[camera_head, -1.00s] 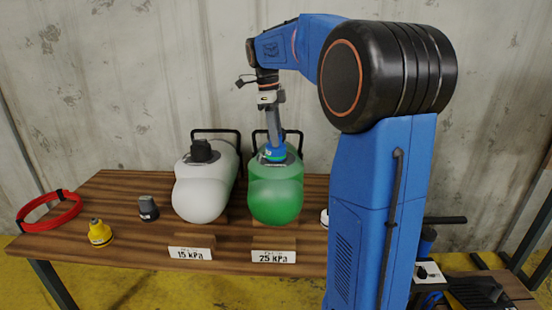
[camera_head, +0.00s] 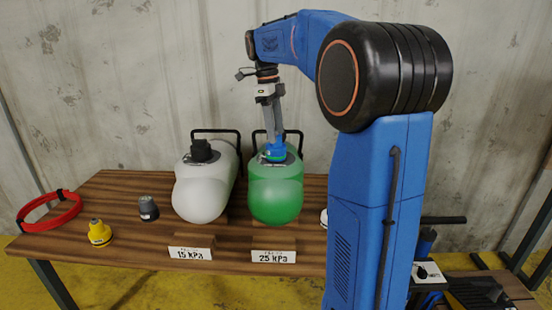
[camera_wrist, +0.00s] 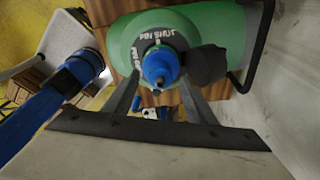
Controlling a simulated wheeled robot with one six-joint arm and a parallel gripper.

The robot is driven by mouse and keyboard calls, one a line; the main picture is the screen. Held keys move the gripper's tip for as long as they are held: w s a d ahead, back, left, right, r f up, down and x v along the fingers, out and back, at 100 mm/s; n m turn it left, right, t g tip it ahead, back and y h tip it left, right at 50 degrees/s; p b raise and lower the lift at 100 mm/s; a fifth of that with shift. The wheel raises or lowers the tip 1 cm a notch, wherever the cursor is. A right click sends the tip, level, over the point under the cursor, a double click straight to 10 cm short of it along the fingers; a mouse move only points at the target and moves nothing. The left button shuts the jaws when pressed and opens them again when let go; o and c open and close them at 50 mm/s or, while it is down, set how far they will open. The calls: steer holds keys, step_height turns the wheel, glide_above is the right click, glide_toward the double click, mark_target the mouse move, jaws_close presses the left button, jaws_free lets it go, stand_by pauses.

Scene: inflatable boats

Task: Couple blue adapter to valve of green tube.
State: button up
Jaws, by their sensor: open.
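The green tube (camera_head: 275,192) lies on the wooden table behind the 25 kPa sign. The blue adapter (camera_head: 274,149) sits upright on the valve on top of the green tube. In the wrist view the blue adapter (camera_wrist: 161,66) stands at the middle of the dark lettered valve ring (camera_wrist: 150,45), with a dark cap beside it. My gripper (camera_head: 273,140) is above the adapter, pointing down. In the wrist view its two fingers (camera_wrist: 160,95) are apart on either side of the adapter, not closed on it. The seat between adapter and valve is mostly hidden.
A white tube (camera_head: 203,190) with a black valve piece lies to the left, behind the 15 kPa sign (camera_head: 191,253). A grey adapter (camera_head: 148,208), a yellow adapter (camera_head: 99,233) and a red hose coil (camera_head: 48,211) are on the left of the table. Black handles stand behind both tubes.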

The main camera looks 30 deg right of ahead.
mark_target(268, 145)
step_height(268, 145, up, 15)
steer(key=w+a, duration=0.1)
steer(key=shift+w+a+r, duration=0.15)
steer(key=shift+w+a, duration=0.1)
steer(key=shift+w, duration=0.15)
stand_by(0.5)
